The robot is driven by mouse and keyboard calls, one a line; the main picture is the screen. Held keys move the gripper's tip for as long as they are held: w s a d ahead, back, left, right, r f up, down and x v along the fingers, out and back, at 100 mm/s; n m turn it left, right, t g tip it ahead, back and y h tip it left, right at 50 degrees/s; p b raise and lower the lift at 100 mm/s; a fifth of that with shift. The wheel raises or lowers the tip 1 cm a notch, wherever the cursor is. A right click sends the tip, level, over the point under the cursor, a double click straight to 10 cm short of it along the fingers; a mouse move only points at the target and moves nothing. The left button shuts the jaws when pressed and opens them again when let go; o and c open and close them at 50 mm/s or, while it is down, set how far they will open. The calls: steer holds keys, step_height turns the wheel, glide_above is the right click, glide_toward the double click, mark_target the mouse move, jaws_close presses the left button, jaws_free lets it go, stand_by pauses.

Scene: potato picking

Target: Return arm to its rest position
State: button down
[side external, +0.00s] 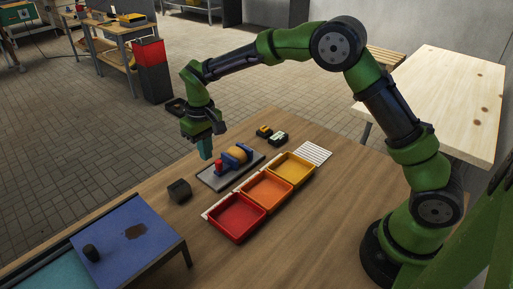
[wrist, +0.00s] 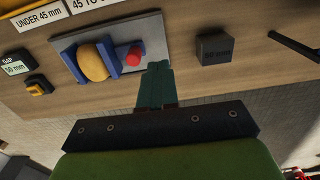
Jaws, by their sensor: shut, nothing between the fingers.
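My green arm reaches out over the wooden table (side external: 300,222). My gripper (side external: 206,156) hangs pointing down above the table near its far edge, and its teal fingers are shut with nothing between them. In the wrist view my gripper (wrist: 157,68) shows its fingers together beside a grey plate. On that plate is a blue cradle (side external: 249,148) holding a yellow-brown potato (side external: 236,155), with a red knob (side external: 219,165) next to it. The potato (wrist: 93,62) and red knob (wrist: 134,57) also show in the wrist view. My fingertips look apart from the knob.
Red (side external: 237,217), orange (side external: 266,189) and yellow (side external: 292,168) trays stand in a row, empty. A dark block (side external: 179,190) sits left of the plate. Small gauge devices (side external: 278,138) lie behind. A blue-topped stand (side external: 128,240) is at front left. Open air surrounds the raised arm.

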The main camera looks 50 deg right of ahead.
steer(key=s+d+r+m+t, duration=0.1)
steer(key=s+d+r+t, duration=0.1)
steer(key=s+r, duration=0.3)
steer(key=s+d+r+m+t+y, duration=0.1)
steer(key=s+r, duration=0.4)
steer(key=s, duration=0.7)
steer(key=s+d+r+m+t, duration=0.2)
steer(key=s+d+r+t, duration=0.2)
steer(key=s, duration=0.5)
steer(key=shift+d+r+y, duration=0.4)
steer(key=shift+d+r, duration=0.15)
steer(key=shift+r, duration=0.1)
